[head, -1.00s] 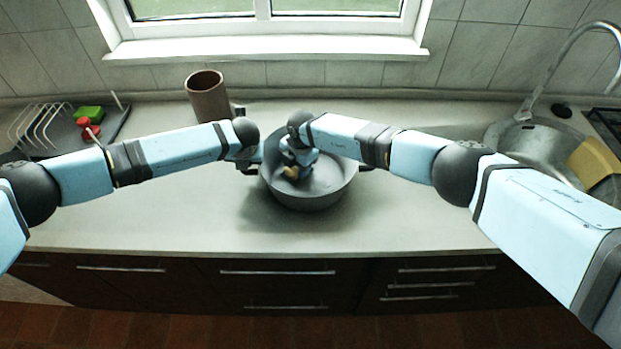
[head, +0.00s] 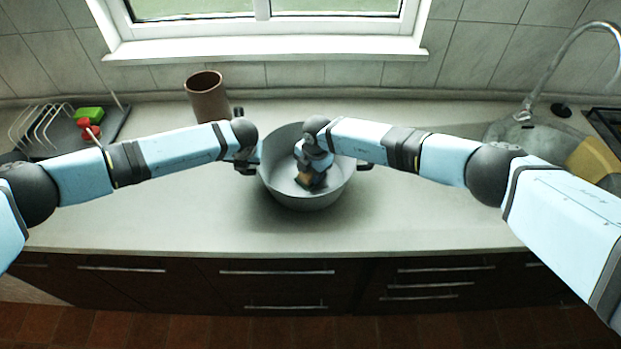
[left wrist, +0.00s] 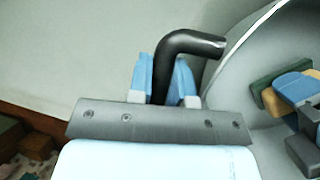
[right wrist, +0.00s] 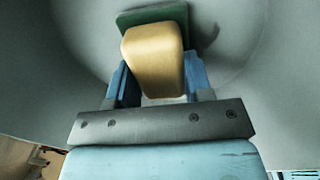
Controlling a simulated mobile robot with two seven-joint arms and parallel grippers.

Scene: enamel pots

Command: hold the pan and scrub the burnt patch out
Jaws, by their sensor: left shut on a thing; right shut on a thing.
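The grey pan (head: 296,201) stands on the counter below the window, with a dark handle on each side. My left gripper (left wrist: 163,88) is shut on the pan's left handle (left wrist: 190,43). My right gripper (right wrist: 156,85) is shut on a yellow sponge (right wrist: 153,55) with a green pad (right wrist: 150,15). The sponge is inside the pan with its pad toward the floor; I cannot tell if it touches. In the right wrist view a dark mark shows beside the pad; I cannot tell whether it is burn or shadow. Sponge and gripper hide part of the pan floor.
A brown cylinder (head: 208,98) stands behind my left forearm. A dish rack (head: 40,128) with green and red items is at the left. A sink (head: 510,135) with a tap (head: 540,90) and a yellow object (head: 592,160) is at the right. The counter front is clear.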

